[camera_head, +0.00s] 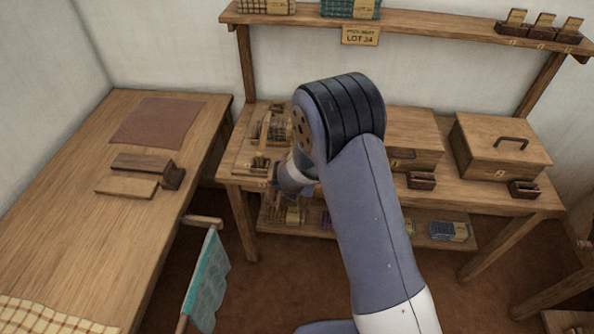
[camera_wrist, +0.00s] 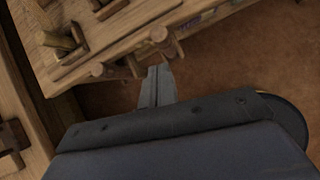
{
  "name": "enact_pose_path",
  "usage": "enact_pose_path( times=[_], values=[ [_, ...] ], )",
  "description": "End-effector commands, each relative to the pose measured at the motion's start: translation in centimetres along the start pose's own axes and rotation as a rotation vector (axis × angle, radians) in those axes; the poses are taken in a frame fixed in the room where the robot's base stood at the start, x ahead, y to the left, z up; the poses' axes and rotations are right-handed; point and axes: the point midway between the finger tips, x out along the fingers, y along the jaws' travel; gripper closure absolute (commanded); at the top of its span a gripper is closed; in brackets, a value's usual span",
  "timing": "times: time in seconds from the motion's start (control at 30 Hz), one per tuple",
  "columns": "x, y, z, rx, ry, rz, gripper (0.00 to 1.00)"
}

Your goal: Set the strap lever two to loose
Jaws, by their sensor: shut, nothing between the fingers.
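In the wrist view, my gripper (camera_wrist: 161,74) is shut and empty, its fingers pointing at the front edge of a wooden bench. A round-ended wooden peg or lever (camera_wrist: 164,40) stands out from that edge, just beyond the fingertips. Another round wooden end (camera_wrist: 100,70) lies to its left. I cannot tell whether finger and peg touch. I cannot read which piece is strap lever two, nor its setting. In the head view, a wooden fixture with upright parts (camera_head: 262,160) sits at the bench's left end; my arm hides part of it and the fingertips.
The bench (camera_head: 470,187) carries a lidded box (camera_head: 500,150) and small trays on its right. A side table (camera_head: 120,250) with boards and a brown cloth (camera_head: 157,120) stands left. A teal cloth (camera_head: 208,278) hangs on a rail between.

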Motion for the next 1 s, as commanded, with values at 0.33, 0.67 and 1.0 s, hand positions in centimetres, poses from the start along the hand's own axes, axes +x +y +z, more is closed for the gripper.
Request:
enact_pose_path(
  times=[0.33,0.67,1.0],
  values=[
    [-5.9,0.8,4.3,0.005,-0.003,0.003,1.00],
    [-7.2,1.0,5.2,0.003,0.000,0.001,1.00],
    [-7.2,1.0,5.2,0.002,0.000,0.001,1.00]
  ],
)
